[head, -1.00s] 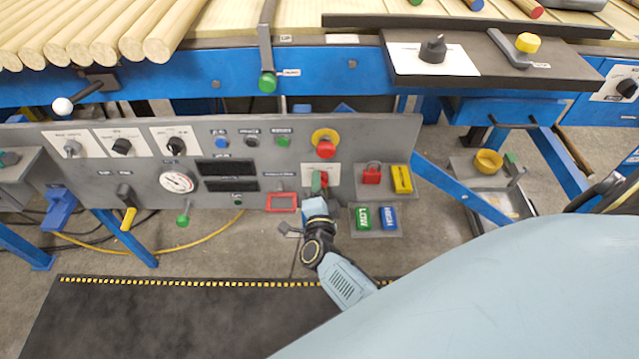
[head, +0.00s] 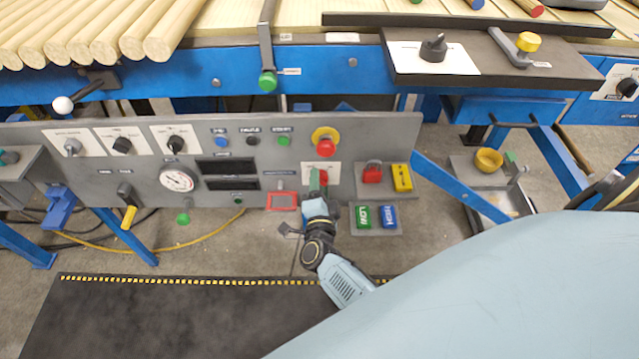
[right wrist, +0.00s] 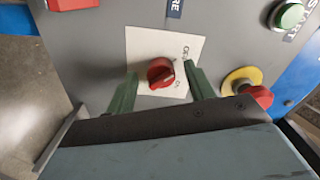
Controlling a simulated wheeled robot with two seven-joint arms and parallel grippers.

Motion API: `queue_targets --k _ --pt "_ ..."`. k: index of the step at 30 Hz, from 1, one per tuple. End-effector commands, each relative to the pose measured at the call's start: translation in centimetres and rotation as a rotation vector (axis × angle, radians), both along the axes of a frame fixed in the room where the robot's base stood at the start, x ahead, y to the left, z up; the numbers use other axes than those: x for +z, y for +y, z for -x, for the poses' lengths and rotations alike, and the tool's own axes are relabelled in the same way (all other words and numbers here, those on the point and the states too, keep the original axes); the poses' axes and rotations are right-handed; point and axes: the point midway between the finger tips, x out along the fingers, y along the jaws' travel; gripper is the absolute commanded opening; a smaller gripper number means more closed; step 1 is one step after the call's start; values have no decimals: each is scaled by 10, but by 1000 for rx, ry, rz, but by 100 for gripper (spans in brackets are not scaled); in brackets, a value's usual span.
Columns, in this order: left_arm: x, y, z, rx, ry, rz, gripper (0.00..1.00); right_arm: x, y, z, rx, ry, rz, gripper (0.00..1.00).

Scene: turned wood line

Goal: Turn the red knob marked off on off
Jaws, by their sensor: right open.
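The red knob (right wrist: 161,73) sits on a white plate (right wrist: 142,46) with small lettering on the grey panel. In the right wrist view its grip ridge is tilted, and lettering shows beside and below it. My right gripper (right wrist: 160,84) is open, with one green finger on each side of the knob and a gap to each. In the head view the right gripper (head: 319,184) is at the panel and mostly covers the knob (head: 323,177). I cannot tell whether the fingertips reach past the knob's face. My left gripper is not in view.
A red mushroom button on a yellow ring (head: 326,143) is just above the knob. A red square frame (head: 282,201) is to its left. A shelf (head: 372,186) with red and yellow blocks is to the right, above the green LOW and blue HIGH blocks (head: 375,217).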

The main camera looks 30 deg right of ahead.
Motion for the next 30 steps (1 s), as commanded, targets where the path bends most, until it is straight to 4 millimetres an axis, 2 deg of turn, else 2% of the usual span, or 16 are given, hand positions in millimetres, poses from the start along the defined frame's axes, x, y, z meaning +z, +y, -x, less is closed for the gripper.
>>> queue_targets --k 6,15,21,30 --pt "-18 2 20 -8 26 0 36 1 22 36 0 4 -2 54" --pt "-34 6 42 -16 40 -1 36 1 55 89 1 3 -2 54" --pt "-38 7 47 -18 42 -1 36 0 66 106 1 1 -2 54" --pt "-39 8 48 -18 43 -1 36 0 67 109 1 0 0 54"
